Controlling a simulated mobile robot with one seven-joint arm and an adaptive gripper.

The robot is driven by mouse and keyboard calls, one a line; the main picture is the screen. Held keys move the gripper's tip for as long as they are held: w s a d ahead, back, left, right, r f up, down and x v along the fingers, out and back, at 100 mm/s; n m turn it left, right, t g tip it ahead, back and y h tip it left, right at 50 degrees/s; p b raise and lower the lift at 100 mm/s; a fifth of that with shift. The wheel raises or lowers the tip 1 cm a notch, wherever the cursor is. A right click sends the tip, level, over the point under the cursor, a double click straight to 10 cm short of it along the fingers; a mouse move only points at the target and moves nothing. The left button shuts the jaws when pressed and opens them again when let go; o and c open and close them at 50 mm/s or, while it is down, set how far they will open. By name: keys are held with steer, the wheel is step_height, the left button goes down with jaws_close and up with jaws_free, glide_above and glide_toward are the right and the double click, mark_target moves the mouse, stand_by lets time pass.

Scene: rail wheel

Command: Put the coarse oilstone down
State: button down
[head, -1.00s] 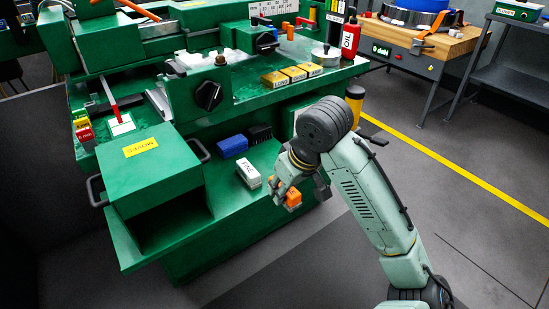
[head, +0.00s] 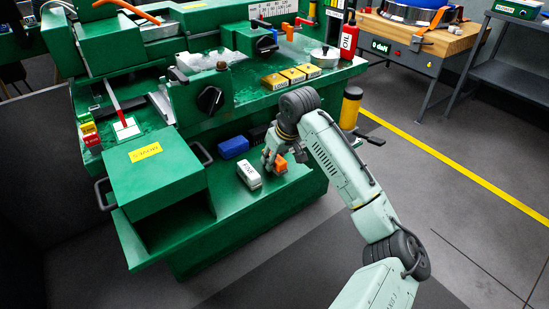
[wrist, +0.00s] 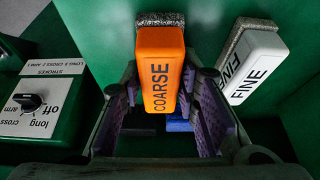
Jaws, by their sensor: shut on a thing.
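The coarse oilstone is an orange block marked COARSE (wrist: 160,75) with a grey stone face at its far end. My gripper (wrist: 162,110) is shut on it, with a finger on each side. In the head view the orange stone (head: 281,162) and my gripper (head: 271,160) are over the green lower shelf (head: 262,200), right of the white FINE oilstone (head: 249,175). The FINE stone (wrist: 252,62) also shows right of the coarse one in the wrist view, with a gap between them. I cannot tell whether the coarse stone touches the shelf.
A blue block (head: 233,147) and a partly hidden black block lie farther back on the shelf. The green box (head: 150,175) stands to the left. A knob panel (wrist: 38,105) is left in the wrist view. The shelf's front strip is clear.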

steer(key=shift+f, duration=0.55)
steer(key=shift+f, duration=0.3)
steer(key=c, duration=1.2)
jaws_free()
steer(key=shift+f, duration=0.1)
steer(key=shift+r, duration=0.55)
steer(key=b+v, duration=0.2)
steer(key=v, duration=0.9)
steer(key=shift+s+r, duration=0.1)
steer(key=shift+r, duration=0.25)
